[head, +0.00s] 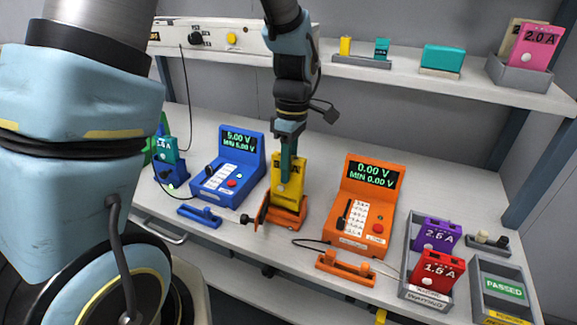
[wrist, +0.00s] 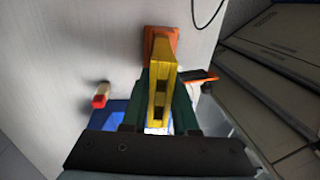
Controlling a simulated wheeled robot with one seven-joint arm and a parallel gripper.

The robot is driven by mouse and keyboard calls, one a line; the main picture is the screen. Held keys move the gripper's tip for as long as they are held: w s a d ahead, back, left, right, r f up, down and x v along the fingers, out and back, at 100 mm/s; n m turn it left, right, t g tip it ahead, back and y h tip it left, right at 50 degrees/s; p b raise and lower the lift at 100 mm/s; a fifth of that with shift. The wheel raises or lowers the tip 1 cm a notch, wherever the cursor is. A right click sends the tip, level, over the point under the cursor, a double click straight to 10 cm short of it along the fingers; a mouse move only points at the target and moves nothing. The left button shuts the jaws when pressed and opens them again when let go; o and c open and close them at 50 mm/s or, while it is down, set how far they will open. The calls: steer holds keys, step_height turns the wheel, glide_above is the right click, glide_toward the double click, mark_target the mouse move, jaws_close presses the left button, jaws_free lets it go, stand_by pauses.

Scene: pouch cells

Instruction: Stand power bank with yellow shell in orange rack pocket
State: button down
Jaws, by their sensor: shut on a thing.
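The yellow power bank (head: 290,178) stands upright at the orange rack (head: 287,212) in the middle of the bench. Its lower end appears to be in the rack's pocket, but I cannot tell how deep. My gripper (head: 287,165) is above the rack with its fingers pointing down, shut on the yellow power bank. In the wrist view the power bank (wrist: 161,75) lies between the two dark green fingers (wrist: 158,112), with the orange rack (wrist: 160,38) at its far end. The fingers hide part of its face in the head view.
A blue tester (head: 228,170) stands left of the rack and an orange tester (head: 362,205) right. A grey tray (head: 409,262) holds purple and red power banks. A "PASSED" tray (head: 483,300) is at far right. An orange-black piece (head: 262,212) juts from the rack's left.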

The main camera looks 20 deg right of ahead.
steer(key=shift+s+f+b, duration=0.1)
steer(key=shift+f+b, duration=0.25)
steer(key=shift+f, duration=0.3)
steer(key=c, duration=0.6)
jaws_free()
steer(key=shift+r, duration=0.1)
steer(key=r, duration=0.3)
steer(key=r+b, duration=0.1)
steer(key=r, duration=0.3)
steer(key=w+d+r, duration=0.1)
steer(key=r, duration=0.2)
steer(key=shift+r, duration=0.35)
steer(key=a+f+m+t, duration=0.1)
steer(key=a+f+m, duration=0.2)
steer(key=a, duration=1)
steer(key=a+f+m+t+h, duration=0.1)
steer(key=a+f+m, duration=0.2)
steer(key=a+m, duration=0.4)
steer(key=w+a, duration=0.1)
steer(key=a, duration=0.5)
steer(key=shift+m+t, duration=0.3)
steer(key=shift+t, duration=0.1)
